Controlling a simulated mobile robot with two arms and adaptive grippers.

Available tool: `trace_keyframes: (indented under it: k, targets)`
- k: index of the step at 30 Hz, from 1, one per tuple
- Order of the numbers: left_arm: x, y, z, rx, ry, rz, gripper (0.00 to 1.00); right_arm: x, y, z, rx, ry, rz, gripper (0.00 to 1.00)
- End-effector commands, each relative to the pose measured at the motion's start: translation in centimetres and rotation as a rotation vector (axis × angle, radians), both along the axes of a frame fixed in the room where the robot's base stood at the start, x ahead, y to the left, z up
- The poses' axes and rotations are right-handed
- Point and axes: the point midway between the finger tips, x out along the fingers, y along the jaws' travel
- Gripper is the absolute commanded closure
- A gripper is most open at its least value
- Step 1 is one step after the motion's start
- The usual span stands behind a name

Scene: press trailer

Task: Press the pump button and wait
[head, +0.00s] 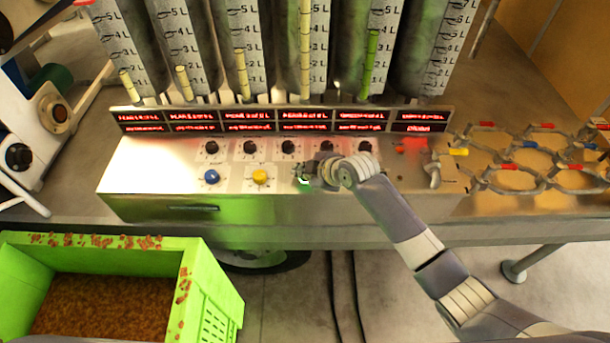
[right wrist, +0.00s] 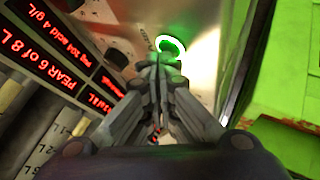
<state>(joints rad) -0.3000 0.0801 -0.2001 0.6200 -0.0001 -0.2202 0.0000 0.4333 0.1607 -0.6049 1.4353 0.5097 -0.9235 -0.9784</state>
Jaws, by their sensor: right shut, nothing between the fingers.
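The control panel (head: 160,165) has a row of black knobs and, below them, a blue button (head: 211,177) and a yellow button (head: 260,177). To their right a green-lit button (head: 303,182) is mostly hidden by my right gripper (head: 308,174). In the right wrist view the button shows as a glowing green disc with a bright ring (right wrist: 171,45). The right gripper's fingers (right wrist: 162,62) are shut and empty, with their tips at the button's lower edge. I cannot tell whether they touch or press it. My left gripper is not in view.
Graduated cylinders (head: 305,50) stand behind red text displays (head: 275,121). A red-lit area (head: 412,146) and a small lever (head: 434,175) are at the panel's right end. Metal rings (head: 510,178) lie further right. A green crate (head: 205,290) stands below left.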

Motion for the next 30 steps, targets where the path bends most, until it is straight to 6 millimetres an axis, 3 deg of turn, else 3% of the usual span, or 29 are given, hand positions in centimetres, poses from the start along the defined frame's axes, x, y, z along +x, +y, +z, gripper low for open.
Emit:
trace_keyframes:
  k: [3,17,30]
  targets:
    - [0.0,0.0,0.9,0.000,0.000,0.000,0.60,0.0,0.0,1.0,0.000,0.000,0.000,1.00]
    - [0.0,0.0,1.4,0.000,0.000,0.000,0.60,0.1,0.0,1.5,0.001,-0.002,0.000,1.00]
    - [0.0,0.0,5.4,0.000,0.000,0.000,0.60,0.1,0.0,5.8,0.001,-0.002,0.000,1.00]
